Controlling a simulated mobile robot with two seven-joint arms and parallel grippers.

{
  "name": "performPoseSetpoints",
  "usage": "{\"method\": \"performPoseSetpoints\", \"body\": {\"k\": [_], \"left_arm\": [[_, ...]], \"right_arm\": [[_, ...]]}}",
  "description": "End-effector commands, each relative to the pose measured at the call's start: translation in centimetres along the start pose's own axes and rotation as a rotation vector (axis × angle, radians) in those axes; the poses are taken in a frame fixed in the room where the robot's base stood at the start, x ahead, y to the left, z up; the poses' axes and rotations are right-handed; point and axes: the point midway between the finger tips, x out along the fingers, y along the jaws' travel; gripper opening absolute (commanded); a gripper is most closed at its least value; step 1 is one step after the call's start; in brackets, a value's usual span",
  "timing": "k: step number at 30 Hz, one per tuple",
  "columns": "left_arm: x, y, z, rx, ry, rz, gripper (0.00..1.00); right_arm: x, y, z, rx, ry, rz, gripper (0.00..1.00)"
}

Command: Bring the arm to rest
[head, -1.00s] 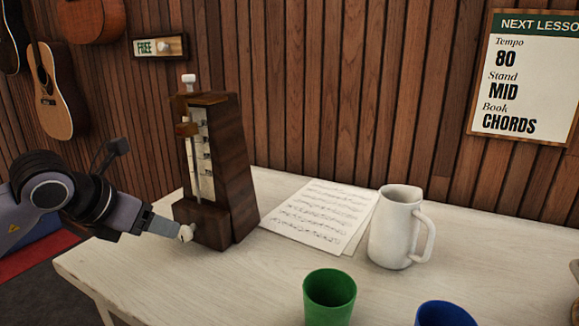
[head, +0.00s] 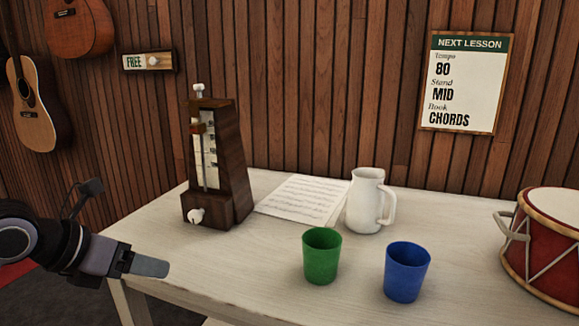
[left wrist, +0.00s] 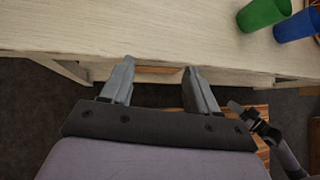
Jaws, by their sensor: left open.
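My left gripper (head: 150,267) is at the lower left of the head view, open and empty, in front of the table's left front corner. In the left wrist view its two fingers (left wrist: 158,72) are apart with nothing between them, near the table's edge. The dark wooden metronome (head: 230,165) stands upright on the table, with its white knob (head: 196,216) at the front, clear of the gripper. What looks like my right gripper (left wrist: 240,108) shows small in the left wrist view; its jaws are unclear.
The pale table (head: 250,268) holds sheet music (head: 305,197), a white jug (head: 366,203), a green cup (head: 321,257), a blue cup (head: 407,272) and a red drum (head: 548,252). Guitars (head: 35,105) hang on the wall at left. The table's front left area is clear.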

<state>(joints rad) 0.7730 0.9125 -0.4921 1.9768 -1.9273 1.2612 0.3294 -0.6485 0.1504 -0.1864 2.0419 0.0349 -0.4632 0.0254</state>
Motion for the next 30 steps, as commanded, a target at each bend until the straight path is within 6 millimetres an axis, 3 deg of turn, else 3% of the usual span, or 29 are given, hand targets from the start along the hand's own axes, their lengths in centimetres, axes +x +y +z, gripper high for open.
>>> {"method": "performPoseSetpoints", "body": {"k": [1, 6, 9, 12, 16, 20, 23, 26, 30], "left_arm": [[1.4, -2.2, -0.9, -0.038, -0.005, -0.112, 0.60], [3.6, -9.3, -2.8, -0.234, -0.066, -0.487, 0.60], [3.8, -12.6, -3.3, -0.429, -0.125, -0.706, 0.60], [3.5, -14.3, -3.3, -0.676, -0.201, -0.888, 0.60], [3.5, -13.8, -3.6, -1.056, -0.308, -1.044, 0.60], [4.8, -10.9, -5.5, -1.487, -0.414, -1.092, 0.60], [6.5, -8.2, -8.8, -1.839, -0.483, -1.050, 0.60], [8.6, -5.9, -13.8, -2.193, -0.532, -0.939, 0.60], [11.0, -4.6, -22.4, -2.635, -0.553, -0.697, 0.60]], "right_arm": [[0.1, 0.0, -0.1, 0.000, 0.003, 0.001, 0.00], [0.3, 0.3, -0.9, -0.004, 0.019, 0.004, 0.00], [0.3, 0.3, -1.0, -0.004, 0.021, 0.004, 0.00], [0.3, 0.3, -1.0, -0.004, 0.021, 0.005, 0.00], [0.3, 0.3, -1.0, -0.004, 0.020, 0.004, 0.00], [0.3, 0.3, -0.9, -0.004, 0.020, 0.004, 0.00], [0.3, 0.3, -0.8, -0.004, 0.018, 0.004, 0.00], [0.2, 0.2, -0.7, -0.003, 0.015, 0.004, 0.00], [0.1, 0.2, -0.4, -0.002, 0.009, 0.003, 0.00]]}}
